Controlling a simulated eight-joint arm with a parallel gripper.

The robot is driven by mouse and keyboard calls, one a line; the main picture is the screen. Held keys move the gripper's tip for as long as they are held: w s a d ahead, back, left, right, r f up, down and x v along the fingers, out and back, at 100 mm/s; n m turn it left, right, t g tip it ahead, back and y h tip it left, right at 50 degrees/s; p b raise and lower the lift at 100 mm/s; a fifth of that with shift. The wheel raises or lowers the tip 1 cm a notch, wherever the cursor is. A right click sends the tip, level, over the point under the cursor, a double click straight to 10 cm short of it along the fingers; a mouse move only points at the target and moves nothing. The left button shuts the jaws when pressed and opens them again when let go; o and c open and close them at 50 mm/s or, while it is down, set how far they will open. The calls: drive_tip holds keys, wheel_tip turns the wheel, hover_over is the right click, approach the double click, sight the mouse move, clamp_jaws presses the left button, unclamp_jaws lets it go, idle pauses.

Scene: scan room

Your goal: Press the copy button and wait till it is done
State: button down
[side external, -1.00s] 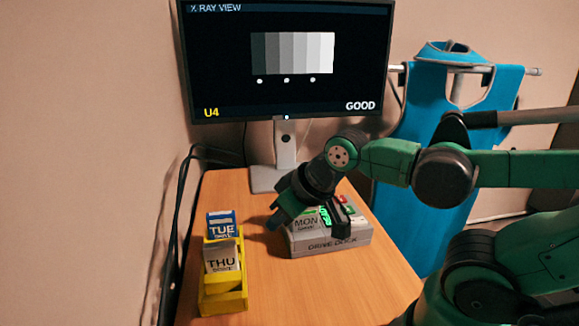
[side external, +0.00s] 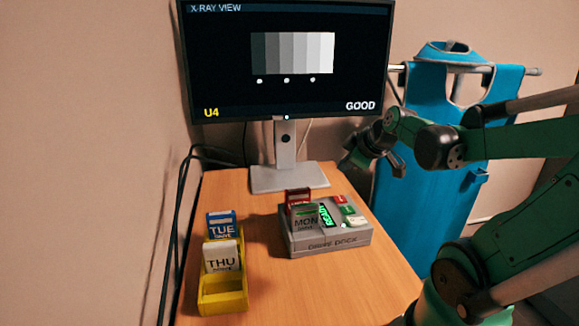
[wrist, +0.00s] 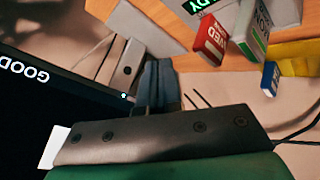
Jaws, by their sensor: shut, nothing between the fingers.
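The grey drive dock (side external: 330,241) sits on the table, with the MON drive (side external: 305,222) standing in its front slot and the red-labelled WED drive (side external: 298,196) behind it. The dock's small screen (side external: 327,215) reads READY in green. Small red and green buttons (side external: 347,210) are on the dock's right part; their lettering is too small to read. My gripper (side external: 397,167) is shut and empty, raised behind and right of the dock, clear of it. In the wrist view, its fingers (wrist: 158,85) are together, with the WED drive (wrist: 212,38) beyond.
A yellow holder (side external: 223,300) with the THU drive (side external: 222,257) and the TUE drive (side external: 221,225) stands left of the dock. A monitor (side external: 290,90) on a grey stand shows U4 and GOOD. A blue apron (side external: 420,190) hangs at right.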

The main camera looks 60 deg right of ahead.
sight(348, 210)
drive_tip(key=shift+s+d+r+h, duration=0.1)
drive_tip(key=shift+s+d+h, duration=0.15)
drive_tip(key=shift+d, duration=0.3)
drive_tip(key=shift+s+d+h, duration=0.15)
drive_tip(key=shift+s+d, duration=0.15)
drive_tip(key=shift+d, duration=0.25)
drive_tip(key=shift+f, duration=4.4)
drive_tip(key=shift+f, duration=0.1)
drive_tip(key=shift+f, duration=0.35)
drive_tip(key=shift+r, duration=0.45)
